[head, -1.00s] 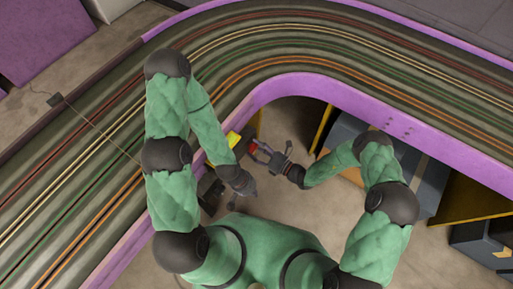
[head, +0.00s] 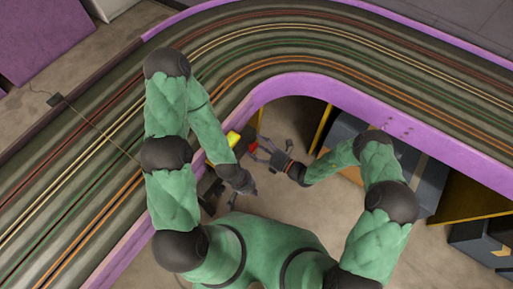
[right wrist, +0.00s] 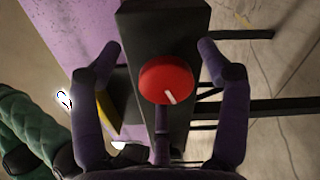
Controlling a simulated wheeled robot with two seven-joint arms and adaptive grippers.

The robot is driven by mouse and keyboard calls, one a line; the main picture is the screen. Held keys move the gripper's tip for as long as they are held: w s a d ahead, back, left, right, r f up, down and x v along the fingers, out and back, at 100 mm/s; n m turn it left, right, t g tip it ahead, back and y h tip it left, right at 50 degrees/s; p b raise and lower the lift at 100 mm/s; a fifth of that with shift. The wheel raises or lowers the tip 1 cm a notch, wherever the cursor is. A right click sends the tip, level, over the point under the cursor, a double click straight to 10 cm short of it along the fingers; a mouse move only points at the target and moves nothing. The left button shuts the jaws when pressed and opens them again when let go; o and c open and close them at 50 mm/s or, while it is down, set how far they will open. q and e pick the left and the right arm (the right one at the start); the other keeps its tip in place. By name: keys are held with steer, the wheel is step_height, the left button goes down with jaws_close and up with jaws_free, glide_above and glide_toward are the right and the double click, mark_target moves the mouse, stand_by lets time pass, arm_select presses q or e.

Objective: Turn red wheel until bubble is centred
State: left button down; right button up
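The red wheel (right wrist: 166,78) is a round knob with a short white mark near its lower edge, fixed on a dark post (right wrist: 168,25) in the right wrist view. In the head view the red wheel (head: 253,146) is small, beside the purple wall. My right gripper (right wrist: 157,50) is open, one finger on each side of the wheel with clear gaps, touching neither side. In the head view my right gripper (head: 262,150) points left at the wheel. My left gripper (head: 251,189) hangs lower left of it; its fingers are too small to read. No bubble can be made out.
A yellow piece (head: 233,138) sits by the wall just left of the wheel. The purple track wall (head: 300,82) curves around behind. Dark bars (right wrist: 245,107) stick out right of the post. Bare floor (head: 300,220) lies below the grippers.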

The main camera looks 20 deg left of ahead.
steer(key=shift+s+f, duration=0.1)
steer(key=shift+s, duration=0.15)
steer(key=v, duration=1.2)
steer(key=w+a+m, duration=0.1)
steer(key=a+m, duration=0.3)
steer(key=m, duration=0.2)
steer(key=w+a+m+t+b, duration=0.1)
steer(key=a+m, duration=0.2)
steer(key=m, duration=0.3)
steer(key=w+a+m+t+h, duration=0.1)
steer(key=a+m, duration=0.3)
steer(key=m, duration=0.2)
steer(key=shift+a+f+m, duration=0.1)
steer(key=shift+a+m, duration=0.2)
steer(key=shift+m, duration=0.1)
steer(key=c, duration=1.1)
